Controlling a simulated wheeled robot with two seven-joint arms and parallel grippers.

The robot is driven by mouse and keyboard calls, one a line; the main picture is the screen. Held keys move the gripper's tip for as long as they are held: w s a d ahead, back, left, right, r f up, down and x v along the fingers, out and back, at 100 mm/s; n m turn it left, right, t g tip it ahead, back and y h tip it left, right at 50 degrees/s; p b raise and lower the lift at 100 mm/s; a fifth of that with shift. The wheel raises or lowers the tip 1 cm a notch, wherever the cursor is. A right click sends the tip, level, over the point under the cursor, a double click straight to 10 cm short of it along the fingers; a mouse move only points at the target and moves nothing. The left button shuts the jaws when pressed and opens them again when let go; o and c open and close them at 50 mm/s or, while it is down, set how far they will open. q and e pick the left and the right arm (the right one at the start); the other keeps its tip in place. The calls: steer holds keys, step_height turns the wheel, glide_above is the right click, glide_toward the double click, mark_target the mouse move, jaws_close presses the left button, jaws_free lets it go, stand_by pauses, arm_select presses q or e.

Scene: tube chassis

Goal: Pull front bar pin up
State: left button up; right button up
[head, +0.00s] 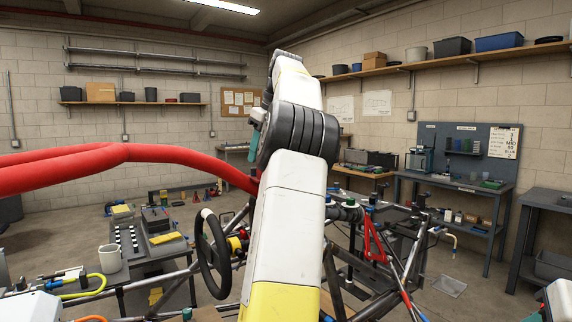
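The tube chassis stands low in the middle, with a black steering wheel (215,254) on its left. A red triangular bracket (374,243) shows on its right. A large white and yellow arm link of mine rises through the centre and hides much of the chassis. I cannot pick out the front bar pin; it may be hidden or too small. A thick red tube (120,155) crosses the left side close to the camera and ends beside my arm. No fingertips of either gripper can be made out.
A yellow hose (85,289) lies at lower left. A workbench (460,186) with a pegboard (467,145) stands at the right. A clear tray (449,286) lies on open floor at right.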

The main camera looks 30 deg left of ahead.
arm_select(q)
steer(key=shift+x, duration=1.85)
jaws_close()
